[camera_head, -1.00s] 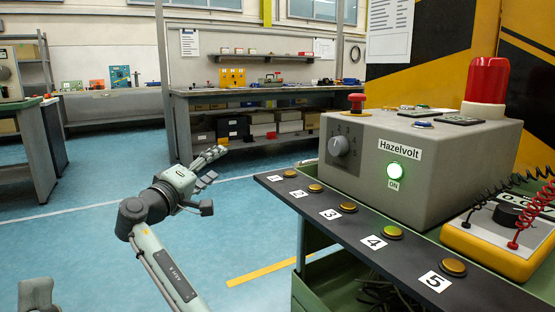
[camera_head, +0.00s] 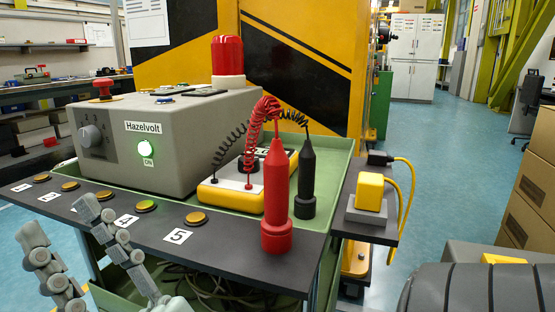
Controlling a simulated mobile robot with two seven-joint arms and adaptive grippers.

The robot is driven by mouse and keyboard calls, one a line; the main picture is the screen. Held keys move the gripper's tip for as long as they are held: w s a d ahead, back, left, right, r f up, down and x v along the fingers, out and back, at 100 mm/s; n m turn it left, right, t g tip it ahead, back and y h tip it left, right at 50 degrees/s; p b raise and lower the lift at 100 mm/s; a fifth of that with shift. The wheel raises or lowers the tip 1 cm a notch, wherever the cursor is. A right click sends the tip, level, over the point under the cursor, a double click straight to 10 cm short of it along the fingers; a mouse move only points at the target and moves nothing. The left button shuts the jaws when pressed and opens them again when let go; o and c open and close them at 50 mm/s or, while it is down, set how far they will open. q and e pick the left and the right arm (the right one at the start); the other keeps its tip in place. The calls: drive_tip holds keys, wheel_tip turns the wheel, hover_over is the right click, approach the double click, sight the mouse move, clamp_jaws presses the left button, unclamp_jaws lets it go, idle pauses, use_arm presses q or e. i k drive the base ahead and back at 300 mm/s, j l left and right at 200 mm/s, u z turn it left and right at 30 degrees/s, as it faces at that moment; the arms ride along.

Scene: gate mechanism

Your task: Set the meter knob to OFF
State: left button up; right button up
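The yellow meter (camera_head: 222,197) lies on the green cart, right of the grey Hazelvolt box (camera_head: 180,160). Its dark knob (camera_head: 246,165) is partly hidden by the red coiled lead, and its setting cannot be read. A red probe (camera_head: 276,200) and a black probe (camera_head: 306,180) stand upright in front and to the right of the meter.
Numbered buttons line the dark front ledge (camera_head: 230,238). A yellow plug (camera_head: 370,190) sits on a side shelf with a cable. Cardboard boxes (camera_head: 535,165) stand at right.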

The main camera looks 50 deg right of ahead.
sight(240, 161)
drive_tip(key=j+z, duration=0.1)
drive_tip(key=z, duration=0.35)
drive_tip(key=k+z, duration=0.15)
drive_tip(key=z, duration=0.3)
drive_tip(key=k+z, duration=0.1)
drive_tip(key=z, duration=0.35)
drive_tip(key=i, duration=0.35)
drive_tip(key=k+l+z, duration=0.25)
drive_tip(key=k+l, duration=0.15)
drive_tip(key=k+j+z, duration=0.2)
drive_tip(key=k, duration=0.15)
drive_tip(key=i+l, duration=0.15)
drive_tip(key=l, duration=0.15)
drive_tip(key=u, duration=0.05)
